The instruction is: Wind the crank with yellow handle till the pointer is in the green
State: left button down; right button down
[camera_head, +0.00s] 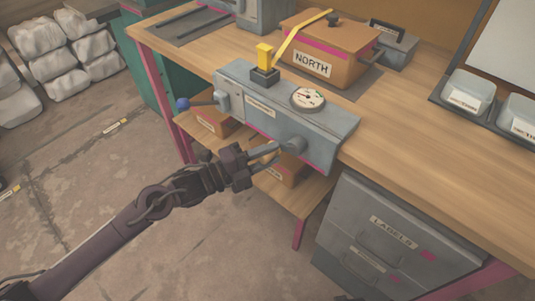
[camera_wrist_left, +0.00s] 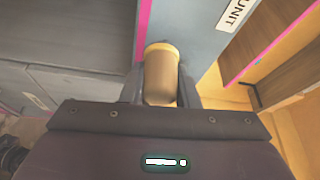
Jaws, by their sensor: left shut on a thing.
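The grey-blue press unit (camera_head: 325,128) sits at the front edge of the wooden bench. Its round white gauge (camera_head: 307,97) is on top; the pointer is too small to read against the coloured marks. The crank hub (camera_head: 293,145) is on the front face, with its grey arm (camera_head: 264,151) reaching left to my left gripper (camera_head: 247,166). The gripper is shut on the crank's handle, which it hides in the head view. In the left wrist view, the yellowish-tan handle (camera_wrist_left: 160,77) stands between the fingers (camera_wrist_left: 160,92). My right gripper is out of view.
A lever with a blue ball (camera_head: 183,104) juts from the unit's left end. A yellow block (camera_head: 264,55) stands on the unit. A box marked NORTH (camera_head: 312,65) is behind. A grey drawer cabinet (camera_head: 350,215) stands below right. Open floor lies left.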

pick_arm(q)
jog(key=shift+f, duration=0.1)
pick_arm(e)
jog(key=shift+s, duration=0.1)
pick_arm(q)
jog(key=c, duration=1.1)
grip_release()
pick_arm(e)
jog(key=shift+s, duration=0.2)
pick_arm(q)
jog(key=shift+v, duration=3.85)
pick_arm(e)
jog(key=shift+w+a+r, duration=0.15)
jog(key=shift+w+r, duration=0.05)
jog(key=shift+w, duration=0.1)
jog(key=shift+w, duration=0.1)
